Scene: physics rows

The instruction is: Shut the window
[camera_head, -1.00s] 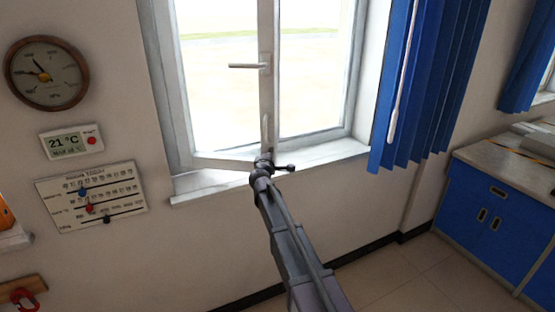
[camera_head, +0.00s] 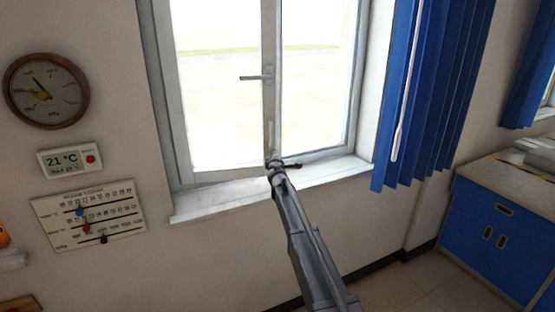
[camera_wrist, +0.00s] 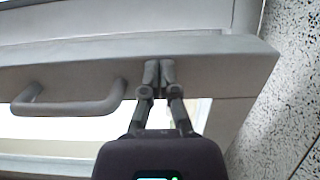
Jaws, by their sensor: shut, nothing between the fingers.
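The window (camera_head: 268,120) has a light grey frame with two panes. My gripper (camera_head: 275,163) is low at the sash's right edge, just above the sill. In the wrist view my gripper (camera_wrist: 158,68) is shut and empty, its fingertips against or very near the face of the sash stile (camera_wrist: 215,62).
A pale sill (camera_head: 215,203) runs below the window. A blue curtain (camera_head: 432,95) hangs at its right. A round dial (camera_head: 46,92), a thermometer (camera_head: 68,161) and a chart (camera_head: 88,218) are on the left wall. A blue cabinet (camera_head: 490,235) stands right.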

